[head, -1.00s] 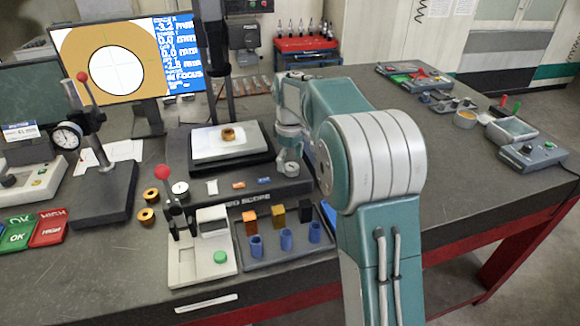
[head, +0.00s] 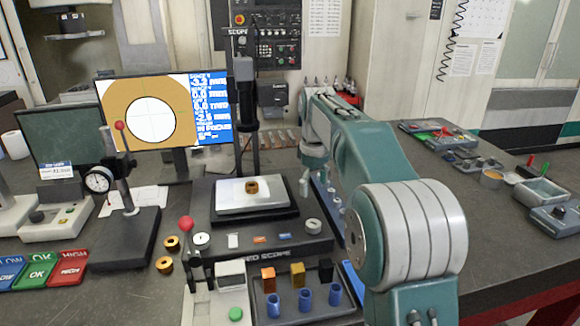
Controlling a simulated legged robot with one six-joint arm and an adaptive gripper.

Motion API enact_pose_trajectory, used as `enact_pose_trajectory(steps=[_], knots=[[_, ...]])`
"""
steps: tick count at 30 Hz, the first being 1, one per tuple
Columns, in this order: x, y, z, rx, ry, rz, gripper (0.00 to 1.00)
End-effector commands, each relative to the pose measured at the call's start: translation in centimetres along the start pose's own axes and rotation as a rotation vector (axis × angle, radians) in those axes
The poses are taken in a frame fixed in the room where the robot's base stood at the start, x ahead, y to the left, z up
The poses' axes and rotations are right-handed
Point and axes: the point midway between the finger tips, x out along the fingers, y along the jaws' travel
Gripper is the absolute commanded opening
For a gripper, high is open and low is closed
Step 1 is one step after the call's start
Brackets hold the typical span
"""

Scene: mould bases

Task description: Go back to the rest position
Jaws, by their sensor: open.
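My gripper (head: 304,187) hangs from the teal and white arm, small in the head view, over the right part of the measuring scope's black base (head: 275,238). It is open, with nothing visible in it. A pale metal ring (head: 313,226) lies on the base just below it in the picture, apart from the gripper. A brass ring (head: 251,187) sits on the scope's light stage (head: 257,204), left of the gripper. My arm's large shoulder covers part of the bench on the right.
A tray (head: 262,312) with coloured blocks and blue cups stands in front. Two brass rings (head: 165,265) and a dial stand (head: 125,235) are on the left. A monitor (head: 150,112) and the scope column (head: 247,130) stand behind. Bins and fixtures (head: 437,133) line the right side.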

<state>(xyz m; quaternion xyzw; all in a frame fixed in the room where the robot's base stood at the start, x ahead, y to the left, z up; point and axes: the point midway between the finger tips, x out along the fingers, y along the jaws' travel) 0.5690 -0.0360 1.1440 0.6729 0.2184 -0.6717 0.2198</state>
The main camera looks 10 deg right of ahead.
Motion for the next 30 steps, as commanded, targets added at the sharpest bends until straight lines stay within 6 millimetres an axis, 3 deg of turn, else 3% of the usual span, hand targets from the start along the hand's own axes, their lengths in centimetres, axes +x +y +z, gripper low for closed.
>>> enact_pose_trajectory(steps=[6,15,23,30], knots=[[-2.4,-3.0,2.8,0.079,0.054,0.040,0.90],[-3.9,-7.6,7.5,0.208,0.140,0.089,0.90],[-3.8,-11.7,11.9,0.318,0.221,0.121,0.90],[-2.4,-15.4,16.0,0.418,0.301,0.141,0.90]])
